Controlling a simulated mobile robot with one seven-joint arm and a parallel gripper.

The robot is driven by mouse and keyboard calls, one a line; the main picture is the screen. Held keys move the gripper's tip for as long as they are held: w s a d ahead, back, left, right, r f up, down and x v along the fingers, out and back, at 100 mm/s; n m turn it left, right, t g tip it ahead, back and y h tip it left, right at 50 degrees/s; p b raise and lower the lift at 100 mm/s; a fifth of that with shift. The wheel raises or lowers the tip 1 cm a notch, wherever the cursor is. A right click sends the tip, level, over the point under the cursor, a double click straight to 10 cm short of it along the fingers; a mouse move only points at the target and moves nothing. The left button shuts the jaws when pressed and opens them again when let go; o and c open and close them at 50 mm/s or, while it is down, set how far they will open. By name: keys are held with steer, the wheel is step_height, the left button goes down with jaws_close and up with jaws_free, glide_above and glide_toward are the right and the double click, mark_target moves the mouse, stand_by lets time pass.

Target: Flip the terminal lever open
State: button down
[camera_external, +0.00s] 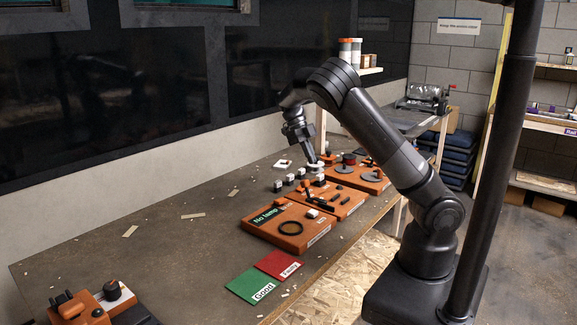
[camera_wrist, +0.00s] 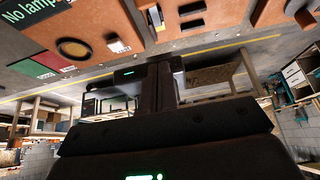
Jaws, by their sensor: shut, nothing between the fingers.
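An orange terminal board (camera_external: 345,207) sits in the middle of a row of orange boards on the workbench. It carries small dark lever-like parts (camera_external: 315,203). I cannot tell which one is the terminal lever, or its angle. My gripper (camera_external: 316,167) points down over the far side of the row, near small white-and-dark blocks. In the wrist view, the gripper (camera_wrist: 158,68) is shut and empty. Dark parts on an orange board (camera_wrist: 190,12) show beyond its fingertips at the top. I cannot tell whether the fingertips touch anything.
A "No lamp" board (camera_external: 290,236) with a dark ring is nearer, and a board with round discs (camera_external: 372,176) is farther. Green (camera_external: 248,283) and red (camera_external: 279,264) mats lie at the front. The bench's left part (camera_external: 130,265) is mostly clear, with scattered scraps.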

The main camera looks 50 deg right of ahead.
steer(key=shift+w+v, duration=0.15)
steer(key=shift+v, duration=0.75)
steer(key=shift+w+v, duration=0.2)
steer(key=shift+v, duration=0.65)
steer(key=shift+f, duration=0.2)
steer(key=s+a+r+m+t, duration=0.2)
steer(key=s+m, duration=0.6)
steer(key=m, duration=0.4)
steer(key=s+a+r+m+t, duration=0.2)
steer(key=s+m+t, duration=0.3)
steer(key=s+m, duration=0.3)
steer(key=s+a+r+m+t, duration=0.3)
steer(key=s+m, duration=0.5)
steer(key=m, duration=0.8)
steer(key=shift+t, duration=0.7)
steer(key=shift+a+r, duration=0.1)
